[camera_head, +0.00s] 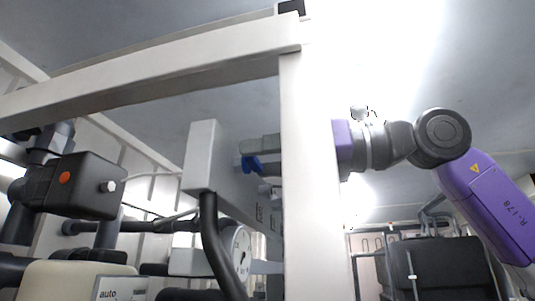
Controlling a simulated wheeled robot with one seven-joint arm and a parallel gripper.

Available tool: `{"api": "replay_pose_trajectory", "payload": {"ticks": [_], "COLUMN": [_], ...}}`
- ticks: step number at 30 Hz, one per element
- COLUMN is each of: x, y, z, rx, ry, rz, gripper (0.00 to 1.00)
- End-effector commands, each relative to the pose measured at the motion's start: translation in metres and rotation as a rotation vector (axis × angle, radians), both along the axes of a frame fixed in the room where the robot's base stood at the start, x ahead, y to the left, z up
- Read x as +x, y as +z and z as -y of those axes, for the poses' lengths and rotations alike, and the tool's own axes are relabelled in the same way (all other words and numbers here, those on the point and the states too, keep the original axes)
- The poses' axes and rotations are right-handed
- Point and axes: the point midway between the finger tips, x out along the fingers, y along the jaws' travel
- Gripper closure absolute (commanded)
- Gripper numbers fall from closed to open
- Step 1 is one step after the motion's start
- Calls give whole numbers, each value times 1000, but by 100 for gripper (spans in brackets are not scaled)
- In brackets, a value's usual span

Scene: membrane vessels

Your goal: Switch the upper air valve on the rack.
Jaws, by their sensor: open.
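A small blue valve handle (250,164) shows left of the white rack post, beside a grey box-like housing (201,155). I take it to be the upper air valve; the valve body is mostly hidden. My gripper (258,156) reaches in from the right, with its grey fingers showing left of the post. The fingers are open and at the blue handle, pointing left. I cannot tell whether they touch it. The post hides the base of my gripper.
The white rack post (308,200) and top beam (160,72) stand close around my arm. A black hose (217,245), a round gauge (238,249) and a black box with an orange dot (85,188) are at left. A dark tank (440,268) stands behind at right.

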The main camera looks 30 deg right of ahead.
Motion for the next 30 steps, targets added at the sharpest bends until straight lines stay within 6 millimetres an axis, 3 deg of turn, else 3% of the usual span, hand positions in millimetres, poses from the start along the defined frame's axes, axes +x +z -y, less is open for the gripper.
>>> {"api": "replay_pose_trajectory", "payload": {"ticks": [5, 6, 15, 30], "x": [0, 0, 0, -1], "y": [0, 0, 0, 0], "z": [0, 0, 0, 1], "rx": [0, 0, 0, -103], "ry": [0, 0, 0, -3], "rz": [0, 0, 0, 105], "gripper": [31, 35, 93, 93]}}
